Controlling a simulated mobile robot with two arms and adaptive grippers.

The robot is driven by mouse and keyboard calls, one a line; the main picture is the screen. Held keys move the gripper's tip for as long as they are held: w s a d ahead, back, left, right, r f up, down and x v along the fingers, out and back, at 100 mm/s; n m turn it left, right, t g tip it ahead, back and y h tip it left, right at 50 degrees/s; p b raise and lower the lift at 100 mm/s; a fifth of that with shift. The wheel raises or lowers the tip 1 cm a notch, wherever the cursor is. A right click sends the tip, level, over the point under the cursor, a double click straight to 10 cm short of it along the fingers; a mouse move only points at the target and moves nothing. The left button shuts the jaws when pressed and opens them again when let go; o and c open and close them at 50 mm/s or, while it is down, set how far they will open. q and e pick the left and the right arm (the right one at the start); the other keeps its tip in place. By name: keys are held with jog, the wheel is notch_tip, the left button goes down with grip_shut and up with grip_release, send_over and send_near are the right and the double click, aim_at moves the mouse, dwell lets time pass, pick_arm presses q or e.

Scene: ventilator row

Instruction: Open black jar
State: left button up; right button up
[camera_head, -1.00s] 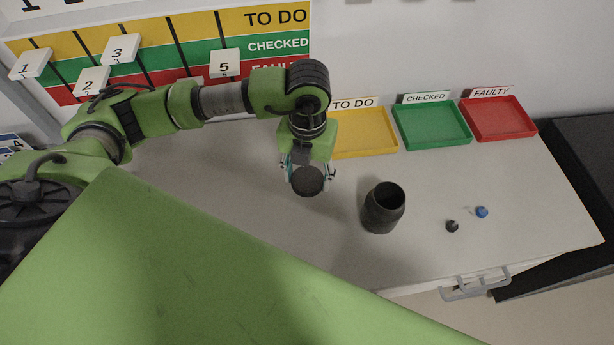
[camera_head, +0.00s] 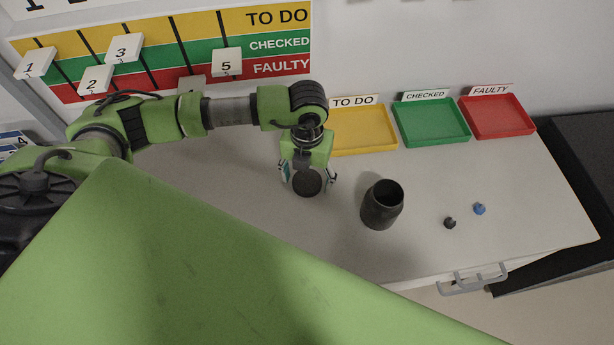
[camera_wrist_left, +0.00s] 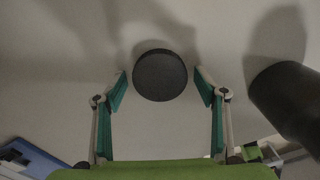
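The black jar (camera_head: 382,206) stands upright on the table, right of my left gripper, and its mouth is uncovered. It also shows at the right edge of the wrist view (camera_wrist_left: 290,100). A round black lid (camera_head: 307,183) is apart from the jar, at my left gripper (camera_head: 308,180). In the wrist view the lid (camera_wrist_left: 160,75) sits just beyond and between the fingertips of the left gripper (camera_wrist_left: 162,84), with a gap on each side. The fingers are spread open. The lid appears to lie flat on the table. My right gripper is not in view.
Yellow (camera_head: 362,130), green (camera_head: 431,122) and red (camera_head: 497,117) trays stand along the back. A black knob (camera_head: 450,223) and a blue knob (camera_head: 480,209) lie right of the jar. The table front (camera_head: 420,265) is clear. A numbered board (camera_head: 165,55) hangs behind.

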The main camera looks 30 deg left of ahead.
aim_at(307, 181)
pick_arm(q)
jog(key=shift+r, duration=0.1)
jog(key=shift+r+p, duration=0.25)
jog(key=shift+p, duration=0.05)
notch_tip(307, 181, up, 12)
jog(key=b, duration=0.2)
jog(key=shift+b, duration=0.4)
jog(key=shift+f, duration=0.15)
